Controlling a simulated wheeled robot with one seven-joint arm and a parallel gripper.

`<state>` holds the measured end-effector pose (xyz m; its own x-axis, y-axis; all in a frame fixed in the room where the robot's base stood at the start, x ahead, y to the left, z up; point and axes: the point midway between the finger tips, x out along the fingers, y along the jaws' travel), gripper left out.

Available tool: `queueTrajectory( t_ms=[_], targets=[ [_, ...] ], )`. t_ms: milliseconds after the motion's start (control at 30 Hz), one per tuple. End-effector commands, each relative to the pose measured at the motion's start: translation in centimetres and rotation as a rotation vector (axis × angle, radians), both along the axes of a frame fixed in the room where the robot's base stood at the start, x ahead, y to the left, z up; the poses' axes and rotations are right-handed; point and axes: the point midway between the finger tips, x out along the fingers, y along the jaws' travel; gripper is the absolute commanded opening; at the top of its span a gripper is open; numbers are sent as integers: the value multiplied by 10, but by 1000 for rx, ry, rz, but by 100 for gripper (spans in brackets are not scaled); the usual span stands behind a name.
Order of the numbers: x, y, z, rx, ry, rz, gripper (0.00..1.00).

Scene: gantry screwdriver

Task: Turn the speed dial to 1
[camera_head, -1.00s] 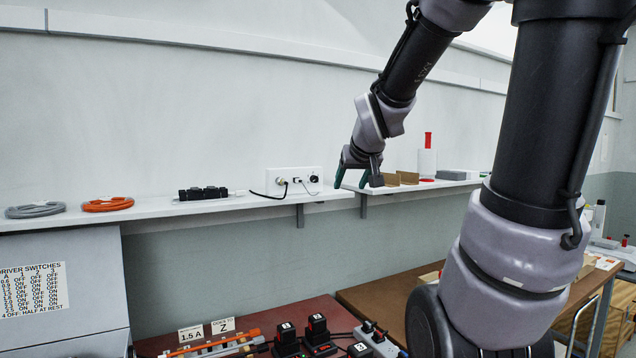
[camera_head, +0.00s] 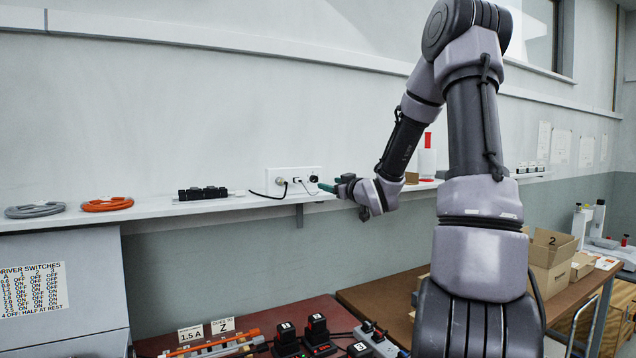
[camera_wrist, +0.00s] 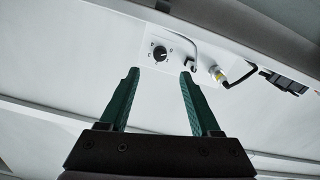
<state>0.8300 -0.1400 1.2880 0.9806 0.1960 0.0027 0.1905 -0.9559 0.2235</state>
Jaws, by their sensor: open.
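Small marks ring the knob in the wrist view, too small to read surely. In the head view the dial (camera_head: 314,179) sits at the panel's right end. My gripper (camera_head: 326,187) points left toward it, at about shelf height. In the wrist view my gripper (camera_wrist: 159,73) is open and empty, its two green fingers apart. The dial lies just beyond the fingertips, between them in the picture, with no contact visible.
The shelf (camera_head: 150,214) runs below, with a black block (camera_head: 203,193) and orange coil (camera_head: 107,204) to the left. A white cylinder (camera_head: 427,162) stands right, behind my arm.

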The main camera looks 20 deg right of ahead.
Motion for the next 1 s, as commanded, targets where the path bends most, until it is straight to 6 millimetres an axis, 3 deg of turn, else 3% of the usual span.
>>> queueTrajectory(
  t_ms=[433,600,900,1000],
  targets=[
    [77,16,0,2,1,1,64],
    [89,18,0,1,1,0,64],
    [91,18,0,0,2,0,64],
    [91,18,0,0,2,0,26]
  ],
)
